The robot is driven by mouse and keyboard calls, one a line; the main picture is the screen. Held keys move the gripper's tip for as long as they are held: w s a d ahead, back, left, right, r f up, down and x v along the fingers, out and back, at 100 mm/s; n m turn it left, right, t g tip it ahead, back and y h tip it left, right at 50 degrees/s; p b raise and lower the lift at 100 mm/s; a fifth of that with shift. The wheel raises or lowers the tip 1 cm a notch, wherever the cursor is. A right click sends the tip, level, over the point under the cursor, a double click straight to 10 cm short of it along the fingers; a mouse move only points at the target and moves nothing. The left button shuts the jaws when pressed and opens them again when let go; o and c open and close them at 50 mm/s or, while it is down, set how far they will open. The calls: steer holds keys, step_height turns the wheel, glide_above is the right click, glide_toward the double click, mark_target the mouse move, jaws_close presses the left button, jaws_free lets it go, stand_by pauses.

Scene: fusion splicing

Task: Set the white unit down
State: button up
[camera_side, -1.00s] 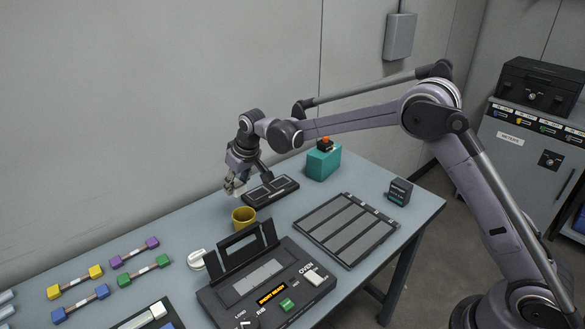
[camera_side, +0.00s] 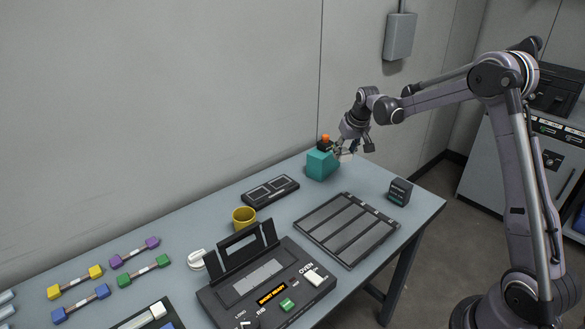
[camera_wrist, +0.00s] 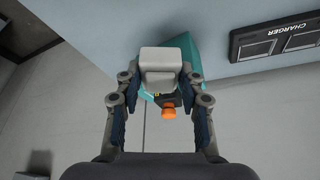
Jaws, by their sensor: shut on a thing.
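The white unit (camera_wrist: 162,62) is held between the two fingers of my gripper (camera_wrist: 160,95), which is shut on it. In the side view my gripper (camera_side: 347,150) is behind and right of the teal box (camera_side: 321,166), and the white unit (camera_side: 346,157) shows only in part below the fingers. In the wrist view the unit covers part of the teal box (camera_wrist: 187,45). I cannot tell whether the unit touches the box or how high it is above the table.
The dark charger (camera_side: 270,190) lies flat left of the teal box; both its bays look unoccupied. A slotted tray (camera_side: 347,228), a small dark box (camera_side: 399,191) and a yellow cup (camera_side: 243,217) stand nearby on the table (camera_side: 432,208).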

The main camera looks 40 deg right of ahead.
steer(key=s+d+m+g+h, duration=0.1)
steer(key=s+d+m, duration=0.4)
steer(key=s+d, duration=1.15)
glide_above(375, 179)
steer(key=f, duration=0.4)
steer(key=a+f, duration=0.1)
steer(key=f, duration=0.2)
steer(key=shift+s, duration=0.4)
steer(key=shift+f, duration=2)
steer(key=shift+f, duration=0.15)
steer(key=o, duration=1.1)
steer(key=shift+o, duration=0.2)
